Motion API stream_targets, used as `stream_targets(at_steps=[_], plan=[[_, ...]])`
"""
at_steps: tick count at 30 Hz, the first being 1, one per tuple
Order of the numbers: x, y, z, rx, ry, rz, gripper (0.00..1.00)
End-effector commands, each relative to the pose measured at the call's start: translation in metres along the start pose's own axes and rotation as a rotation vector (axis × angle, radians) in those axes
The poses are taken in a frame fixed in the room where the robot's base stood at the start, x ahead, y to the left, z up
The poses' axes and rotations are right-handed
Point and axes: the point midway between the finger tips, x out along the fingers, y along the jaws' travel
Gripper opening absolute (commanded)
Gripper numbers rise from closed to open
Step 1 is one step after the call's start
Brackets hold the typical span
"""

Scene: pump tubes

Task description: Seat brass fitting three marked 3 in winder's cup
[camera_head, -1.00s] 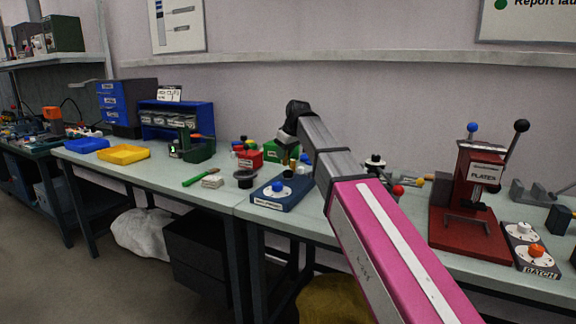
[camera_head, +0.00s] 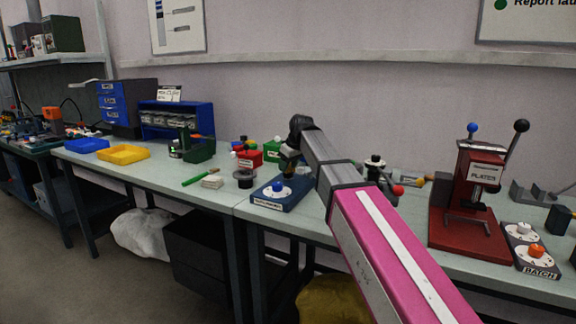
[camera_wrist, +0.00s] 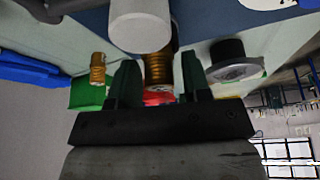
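In the wrist view, my gripper (camera_wrist: 160,80) has its two dark fingers apart, with a ribbed brass fitting (camera_wrist: 158,66) showing between them. Thin gaps show on both sides of the fitting, so the fingers do not seem to press on it. A second brass fitting (camera_wrist: 97,68) stands to the left, by a green block (camera_wrist: 88,94). I cannot read a 3 on either fitting. I cannot clearly make out the winder's cup.
A black round cup-like piece (camera_head: 244,179) stands left of the blue box; a similar dark piece (camera_wrist: 228,58) shows in the wrist view. A white cylinder (camera_wrist: 140,24) is close above the fitting there. Red (camera_head: 250,161) and green (camera_head: 271,150) blocks stand behind. A red press (camera_head: 470,215) is right.

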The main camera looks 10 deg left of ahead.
Motion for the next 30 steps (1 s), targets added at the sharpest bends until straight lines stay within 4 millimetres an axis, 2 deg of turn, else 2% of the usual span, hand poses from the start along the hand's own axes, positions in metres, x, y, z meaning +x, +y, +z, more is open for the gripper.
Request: stream_targets(at_steps=[10,14,30], plan=[[-0.001,0.0,-0.001,0.0,0.0,0.0,0.54],[-0.011,0.0,-0.001,0.0,0.0,0.0,0.54],[-0.102,0.0,-0.001,0.0,0.001,0.001,0.54]])
